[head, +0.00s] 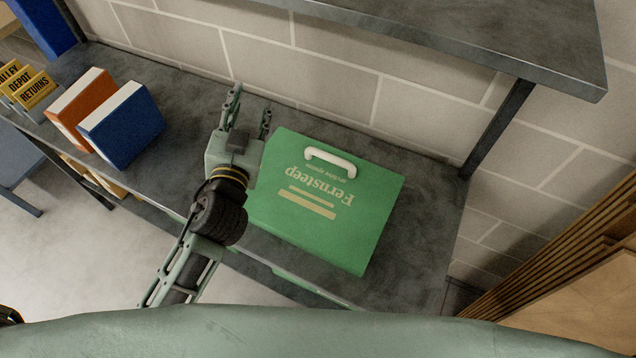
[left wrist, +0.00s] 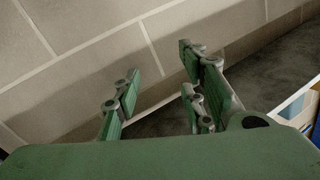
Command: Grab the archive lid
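The archive lid (head: 340,225) is green with a white handle (head: 330,160) near its far edge and pale print reading "Fernsteep", upside down to me. It lies on the dark shelf in the head view; whether a box is under it I cannot tell. My left gripper (head: 250,107) is just left of the lid's far left corner, fingers pointing toward the wall. Its fingers are spread with nothing between them, which also shows in the left wrist view (left wrist: 160,78). The lid does not show in the left wrist view. My right gripper is not in view.
The dark shelf (head: 190,92) runs along a block wall (head: 330,65). A blue binder (head: 125,127), an orange binder (head: 78,108) and yellow-topped signs (head: 35,88) stand at the left. An upper shelf (head: 480,35) overhangs at the back, with a post at right. Wooden slats (head: 560,260) are at the far right.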

